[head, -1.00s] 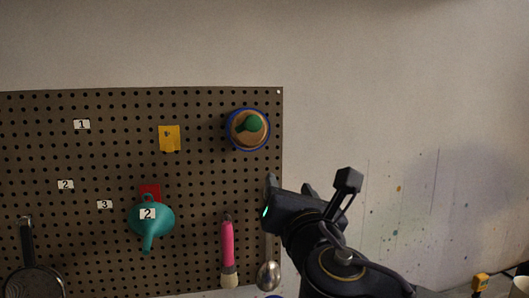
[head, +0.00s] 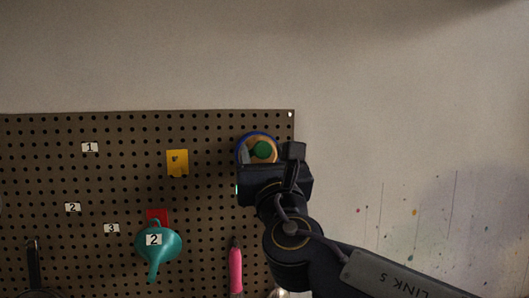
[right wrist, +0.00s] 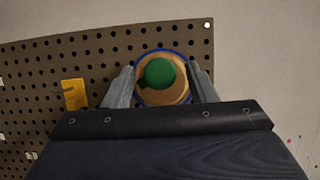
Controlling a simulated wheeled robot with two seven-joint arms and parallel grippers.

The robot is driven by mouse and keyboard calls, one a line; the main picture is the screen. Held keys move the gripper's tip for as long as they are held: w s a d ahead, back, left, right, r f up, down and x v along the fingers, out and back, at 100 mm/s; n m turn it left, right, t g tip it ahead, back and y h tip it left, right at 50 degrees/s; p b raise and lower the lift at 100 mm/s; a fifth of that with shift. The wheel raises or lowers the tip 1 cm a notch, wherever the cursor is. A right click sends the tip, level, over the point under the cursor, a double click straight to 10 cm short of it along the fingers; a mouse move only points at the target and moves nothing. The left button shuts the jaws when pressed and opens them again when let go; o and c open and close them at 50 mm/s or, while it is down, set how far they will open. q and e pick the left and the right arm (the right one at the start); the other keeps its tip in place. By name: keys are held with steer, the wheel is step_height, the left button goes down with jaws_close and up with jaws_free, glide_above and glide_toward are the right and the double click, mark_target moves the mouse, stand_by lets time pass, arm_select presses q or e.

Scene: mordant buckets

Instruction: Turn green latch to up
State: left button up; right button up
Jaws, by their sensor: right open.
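The green latch (head: 263,149) is a round green knob on a tan disc with a blue rim, mounted near the upper right corner of the pegboard. It also shows in the right wrist view (right wrist: 160,73), where a small dark tab points from the knob to the lower left. My right gripper (head: 262,160) is just in front of the latch and covers the disc's lower part in the head view. In the right wrist view its two grey fingers (right wrist: 160,82) are open, one on each side of the disc. I cannot tell whether they touch it. My left gripper is not in view.
The brown pegboard (head: 60,180) holds a yellow card (head: 178,163), a teal funnel (head: 158,252), a red card (head: 157,215), a pink-handled tool (head: 236,270) and several number labels. The wall (head: 410,120) right of the board is bare apart from paint specks.

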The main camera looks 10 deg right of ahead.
steer(key=c, duration=0.9)
steer(key=shift+c, duration=0.2)
